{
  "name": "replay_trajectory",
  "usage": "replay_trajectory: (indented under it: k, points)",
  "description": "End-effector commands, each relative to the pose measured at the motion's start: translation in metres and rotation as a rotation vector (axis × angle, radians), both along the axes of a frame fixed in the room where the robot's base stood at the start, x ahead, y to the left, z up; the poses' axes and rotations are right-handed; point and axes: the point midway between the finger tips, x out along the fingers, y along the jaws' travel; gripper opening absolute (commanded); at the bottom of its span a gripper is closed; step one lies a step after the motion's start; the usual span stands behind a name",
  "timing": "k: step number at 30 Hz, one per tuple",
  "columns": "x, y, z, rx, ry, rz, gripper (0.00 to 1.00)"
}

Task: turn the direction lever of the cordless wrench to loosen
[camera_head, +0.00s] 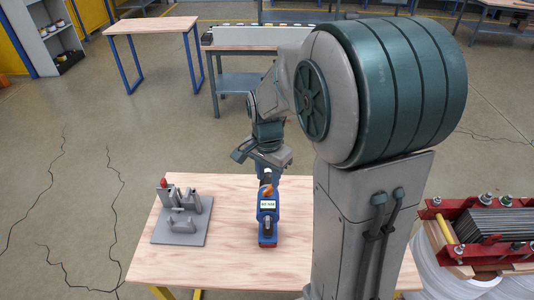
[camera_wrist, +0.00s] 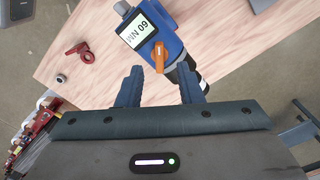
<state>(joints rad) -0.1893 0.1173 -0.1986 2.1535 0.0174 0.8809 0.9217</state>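The cordless wrench is blue with a lit display, lying on the wooden table in the head view (camera_head: 267,208) and at the top middle of the wrist view (camera_wrist: 172,40). I cannot tell if anything touches.
The wooden table (camera_head: 225,269) has bare room around the wrench. A grey fixture (camera_head: 190,238) with a red knob stands to its left. A red clamp-like part (camera_wrist: 82,53) and a small ring (camera_wrist: 61,78) show in the wrist view. A red-framed plate stack (camera_head: 493,222) stands at right.

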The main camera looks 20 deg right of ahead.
Motion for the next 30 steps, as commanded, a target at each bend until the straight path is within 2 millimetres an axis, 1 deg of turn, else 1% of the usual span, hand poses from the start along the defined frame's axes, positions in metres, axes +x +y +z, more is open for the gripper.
replay_trajectory:
  k: [1, 6, 9, 13, 15, 19, 30]
  points:
    - [0.002, 0.0, 0.013, 0.001, -0.008, 0.001, 0.33]
    - [0.001, 0.0, 0.053, 0.0, -0.008, 0.001, 0.33]
    - [0.002, 0.001, 0.072, 0.0, -0.005, 0.0, 0.33]
    - [0.002, 0.001, 0.091, 0.0, -0.004, 0.0, 0.33]
    - [0.001, 0.001, 0.097, 0.0, -0.001, 0.0, 0.33]
    - [0.001, 0.001, 0.102, 0.0, -0.001, 0.001, 0.33]
    - [0.001, 0.001, 0.102, -0.001, -0.001, 0.001, 0.33]
